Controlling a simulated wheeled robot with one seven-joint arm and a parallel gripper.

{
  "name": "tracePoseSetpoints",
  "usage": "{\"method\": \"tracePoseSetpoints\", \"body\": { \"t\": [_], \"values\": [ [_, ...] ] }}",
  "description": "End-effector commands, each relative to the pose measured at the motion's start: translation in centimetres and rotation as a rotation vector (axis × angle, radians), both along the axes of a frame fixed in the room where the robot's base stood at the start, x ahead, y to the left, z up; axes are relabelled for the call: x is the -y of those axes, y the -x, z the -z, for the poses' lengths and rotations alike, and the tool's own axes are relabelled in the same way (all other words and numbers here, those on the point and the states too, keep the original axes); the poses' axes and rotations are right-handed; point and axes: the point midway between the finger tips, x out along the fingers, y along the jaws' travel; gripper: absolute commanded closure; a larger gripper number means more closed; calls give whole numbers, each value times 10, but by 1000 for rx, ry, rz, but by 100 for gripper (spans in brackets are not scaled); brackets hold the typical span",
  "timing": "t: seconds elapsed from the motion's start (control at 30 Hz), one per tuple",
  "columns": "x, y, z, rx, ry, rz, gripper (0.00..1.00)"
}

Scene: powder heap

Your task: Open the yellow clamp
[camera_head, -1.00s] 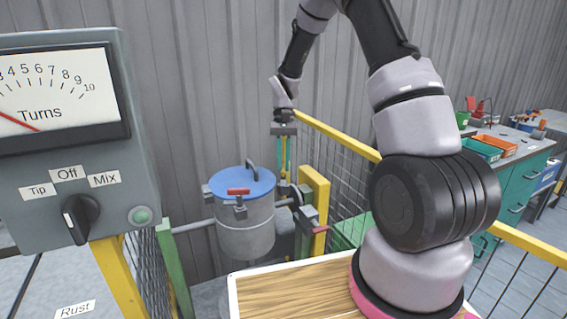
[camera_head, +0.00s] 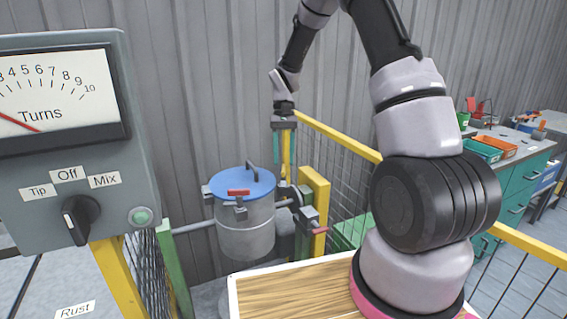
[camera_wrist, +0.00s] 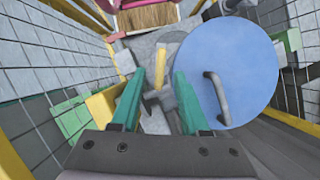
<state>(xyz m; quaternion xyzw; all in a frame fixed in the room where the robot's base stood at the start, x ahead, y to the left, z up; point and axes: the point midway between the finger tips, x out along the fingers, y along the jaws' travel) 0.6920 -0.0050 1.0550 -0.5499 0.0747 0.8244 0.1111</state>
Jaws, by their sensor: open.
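A metal pot (camera_head: 246,232) with a blue lid (camera_head: 262,183) and a dark lid handle hangs on a horizontal bar; the lid also shows in the wrist view (camera_wrist: 240,55). The yellow clamp (camera_wrist: 152,103) shows as a short yellow handle at the lid's edge, between my fingers in the wrist view. My gripper (camera_head: 282,160) points down at the pot's right side. In the wrist view, its teal fingers (camera_wrist: 160,78) are apart; contact with the handle cannot be told.
A red clamp (camera_head: 238,191) sits on the lid's front edge. A yellow post (camera_head: 316,195) and a red-tipped lever (camera_head: 320,229) stand close right of the pot. A control box (camera_head: 75,160) is at left, a wooden-topped table (camera_head: 300,290) in front, and a corrugated wall behind.

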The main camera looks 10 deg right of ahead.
Motion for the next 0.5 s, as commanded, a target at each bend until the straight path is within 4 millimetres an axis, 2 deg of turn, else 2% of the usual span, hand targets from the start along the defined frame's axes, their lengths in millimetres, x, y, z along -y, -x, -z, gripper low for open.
{"method": "tracePoseSetpoints", "body": {
  "t": [0.1, 0.3, 0.5],
  "values": [
    [3, -11, -25, 6, 0, 2, 55],
    [7, -25, -60, 4, 0, 2, 55],
    [9, -31, -77, 2, 0, 0, 55]
  ]
}}
